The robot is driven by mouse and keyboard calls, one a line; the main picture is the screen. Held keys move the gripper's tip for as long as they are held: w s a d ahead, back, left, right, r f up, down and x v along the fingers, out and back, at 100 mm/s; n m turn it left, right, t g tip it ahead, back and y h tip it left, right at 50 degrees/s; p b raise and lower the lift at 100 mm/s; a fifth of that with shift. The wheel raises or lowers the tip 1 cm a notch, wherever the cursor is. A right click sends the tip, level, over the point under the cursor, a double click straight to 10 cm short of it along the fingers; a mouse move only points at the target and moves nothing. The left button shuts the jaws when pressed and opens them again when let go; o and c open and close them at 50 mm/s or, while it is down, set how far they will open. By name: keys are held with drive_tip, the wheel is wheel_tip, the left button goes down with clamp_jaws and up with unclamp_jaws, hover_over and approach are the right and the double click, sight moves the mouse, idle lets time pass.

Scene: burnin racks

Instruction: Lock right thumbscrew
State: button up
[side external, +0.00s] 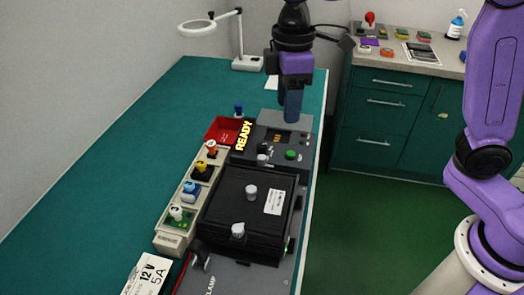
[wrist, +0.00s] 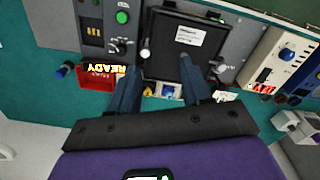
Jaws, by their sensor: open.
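A black box with a white label (side external: 273,201) stands on the bench fixture; it also shows in the wrist view (wrist: 165,45). I cannot tell which is the right thumbscrew or whether either is locked. My gripper (side external: 291,119) is open and empty, above the far control panel, apart from the knobs.
The control panel (side external: 273,138) has a green button (side external: 290,155). A red bin (side external: 222,130) with a "READY" sign (side external: 243,136) is beside it. A tray of coloured connectors (side external: 167,239) runs left of the box. The green bench (side external: 110,155) is clear at left; a lamp (side external: 200,27) stands behind.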

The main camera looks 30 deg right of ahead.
approach(262, 157)
wheel_tip(262, 157, down, 8)
drive_tip(key=shift+f, duration=0.2)
idle(0.7)
drive_tip(key=shift+c, duration=0.3)
clamp_jaws()
